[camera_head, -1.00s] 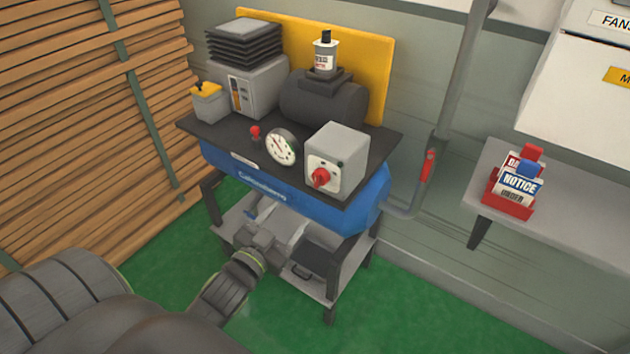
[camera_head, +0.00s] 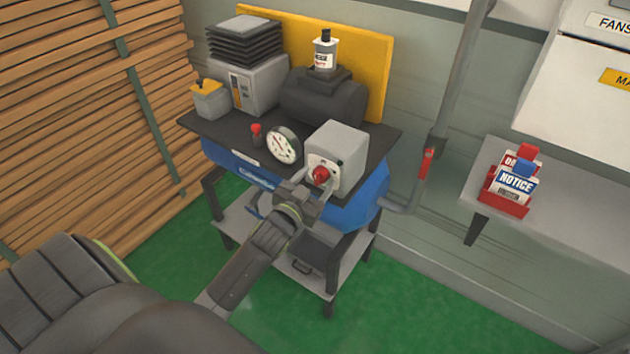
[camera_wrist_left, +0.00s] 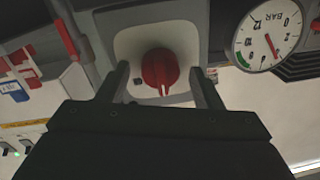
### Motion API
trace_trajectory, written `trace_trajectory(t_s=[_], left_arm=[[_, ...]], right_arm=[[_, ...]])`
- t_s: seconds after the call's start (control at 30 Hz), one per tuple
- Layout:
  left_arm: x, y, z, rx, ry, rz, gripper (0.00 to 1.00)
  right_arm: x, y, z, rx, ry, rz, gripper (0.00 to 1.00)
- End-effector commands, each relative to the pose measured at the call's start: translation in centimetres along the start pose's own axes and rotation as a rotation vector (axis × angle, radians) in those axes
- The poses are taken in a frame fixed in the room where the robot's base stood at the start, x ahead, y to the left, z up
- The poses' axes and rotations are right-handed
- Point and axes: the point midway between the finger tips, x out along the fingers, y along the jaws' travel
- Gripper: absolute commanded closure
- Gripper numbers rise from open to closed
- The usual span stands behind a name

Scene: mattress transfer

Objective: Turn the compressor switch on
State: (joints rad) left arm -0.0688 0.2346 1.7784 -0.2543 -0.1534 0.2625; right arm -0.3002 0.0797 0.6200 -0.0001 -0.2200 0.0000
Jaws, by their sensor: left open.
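The compressor switch is a red rotary knob (camera_head: 321,174) on the front of a grey box (camera_head: 343,143) at the right end of the compressor's black top. My left gripper (camera_head: 316,183) is open in front of it. In the left wrist view the red knob (camera_wrist_left: 160,70) sits between the two open fingers of my left gripper (camera_wrist_left: 160,82), with a gap on each side. The knob has a white line pointing down in that view. The blue compressor tank (camera_head: 362,204) is partly hidden behind my left arm. My right gripper is not in view.
A round pressure gauge (camera_head: 283,145) and a small red knob (camera_head: 256,133) stand left of the switch box. A red-handled pipe valve (camera_head: 427,163) is on the wall at right. A red holder with notice tags (camera_head: 512,184) stands on a grey shelf (camera_head: 572,214).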

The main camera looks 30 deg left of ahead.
Motion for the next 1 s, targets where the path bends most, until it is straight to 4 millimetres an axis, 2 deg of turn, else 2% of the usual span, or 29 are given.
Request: trace_trajectory(t_s=[0.13,0.47,0.77,1.0], left_arm=[[-0.01,-0.01,0.00,0.000,0.000,0.000,0.43],[-0.04,-0.01,0.00,0.000,0.000,0.000,0.85],[-0.04,0.00,0.02,0.043,0.003,-0.001,0.85],[-0.04,0.01,0.09,0.186,0.013,-0.003,0.85]], right_arm=[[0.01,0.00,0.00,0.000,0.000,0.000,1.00],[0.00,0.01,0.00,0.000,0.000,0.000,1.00],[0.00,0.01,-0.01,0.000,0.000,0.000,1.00],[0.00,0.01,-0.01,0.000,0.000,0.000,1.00]])
